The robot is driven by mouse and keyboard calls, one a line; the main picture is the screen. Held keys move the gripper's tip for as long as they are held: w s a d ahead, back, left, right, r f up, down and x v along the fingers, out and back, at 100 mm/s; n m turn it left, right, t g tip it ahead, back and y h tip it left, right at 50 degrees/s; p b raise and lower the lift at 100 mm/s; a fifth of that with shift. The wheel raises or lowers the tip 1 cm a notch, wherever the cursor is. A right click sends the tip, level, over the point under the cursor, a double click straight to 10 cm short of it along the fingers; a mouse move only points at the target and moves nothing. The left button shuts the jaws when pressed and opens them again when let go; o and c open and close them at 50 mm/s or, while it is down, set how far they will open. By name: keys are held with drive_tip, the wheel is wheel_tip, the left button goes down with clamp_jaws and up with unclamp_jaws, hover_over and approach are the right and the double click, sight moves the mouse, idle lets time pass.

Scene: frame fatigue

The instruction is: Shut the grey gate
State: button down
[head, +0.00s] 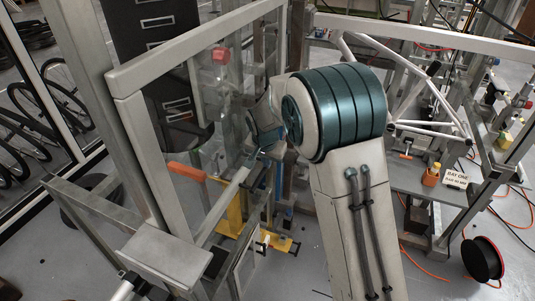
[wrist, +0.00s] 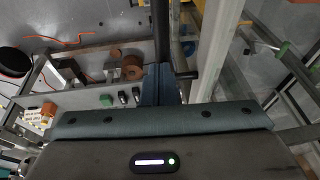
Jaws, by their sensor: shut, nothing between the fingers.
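The grey gate (head: 137,135) is a pale grey frame with a clear panel, left of centre in the head view. Its top rail slants up to the right, at an angle to the grey fence rail (head: 430,36) on the right. My gripper (head: 260,155) is beside the gate's panel, partly hidden by my arm. In the wrist view my gripper (wrist: 160,86) is shut and empty, its dark blue fingers together. A pale grey bar (wrist: 214,62) runs close on its right there, with a short dark rod between. I cannot tell whether the fingers touch the rod.
A black cable reel (head: 482,258) and orange cables lie on the floor. Yellow metalwork (head: 235,213) shows low behind the gate.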

wheel_tip(320, 180, down, 39)
drive_tip(key=b, duration=2.5)
drive_tip(key=shift+r, duration=0.2)
drive_tip(key=shift+s+f, duration=0.1)
drive_tip(key=shift+s, duration=0.05)
